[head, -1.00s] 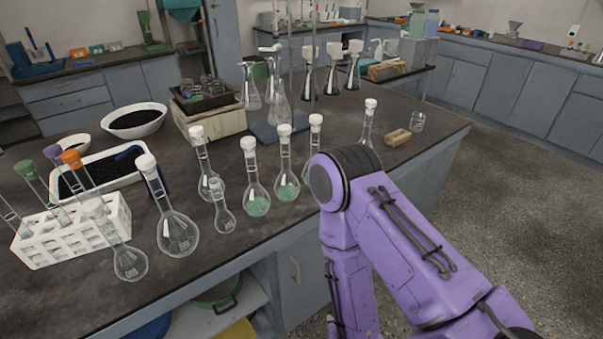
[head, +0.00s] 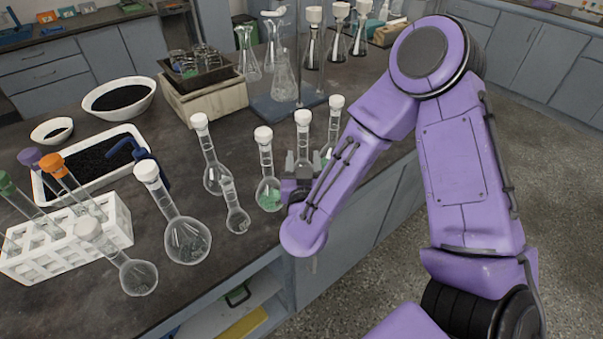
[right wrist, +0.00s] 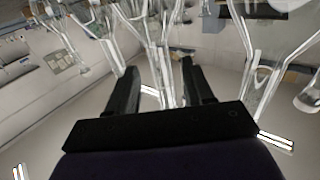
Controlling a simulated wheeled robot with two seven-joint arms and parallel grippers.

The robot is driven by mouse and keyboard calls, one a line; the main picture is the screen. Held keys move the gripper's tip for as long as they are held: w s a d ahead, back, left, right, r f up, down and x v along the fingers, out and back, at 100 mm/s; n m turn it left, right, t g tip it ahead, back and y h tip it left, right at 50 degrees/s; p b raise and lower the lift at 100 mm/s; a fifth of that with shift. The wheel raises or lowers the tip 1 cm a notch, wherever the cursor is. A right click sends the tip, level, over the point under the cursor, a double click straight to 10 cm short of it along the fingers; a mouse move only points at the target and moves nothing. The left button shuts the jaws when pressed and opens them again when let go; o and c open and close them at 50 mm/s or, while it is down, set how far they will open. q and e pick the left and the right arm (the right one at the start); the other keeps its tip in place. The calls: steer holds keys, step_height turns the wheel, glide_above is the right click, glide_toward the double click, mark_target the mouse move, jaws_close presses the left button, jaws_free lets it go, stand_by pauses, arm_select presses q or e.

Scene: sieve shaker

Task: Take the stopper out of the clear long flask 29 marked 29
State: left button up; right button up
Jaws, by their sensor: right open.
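Several clear long-necked flasks with white stoppers stand on the dark bench in the head view; their marks are too small to read, so I cannot tell which is flask 29. Clear ones include a large flask (head: 187,240), a front-left flask (head: 138,277), a back flask (head: 213,178) and a small flask (head: 237,219). A flask with green contents (head: 267,193) stands just left of my right gripper (head: 297,160). That gripper is open, low among the front-right flasks, and partly covers some. In the right wrist view, glass necks show beyond and between its open fingers (right wrist: 160,82). My left gripper is out of view.
A white rack (head: 110,232) with colour-capped tubes stands at the left. Behind are a white tray (head: 95,135), a bowl (head: 150,95) and a wooden box (head: 240,97). Conical flasks (head: 313,50) stand at the back. The flasks are close together near the bench's front edge.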

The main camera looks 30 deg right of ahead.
mark_target(303, 154)
steer(key=x, duration=0.3)
steer(key=shift+r+p, duration=0.1)
steer(key=shift+p, duration=0.3)
steer(key=shift+w+d, duration=0.2)
steer(key=shift+w, duration=0.05)
steer(key=shift+a, duration=0.15)
steer(key=c, duration=0.4)
jaws_close()
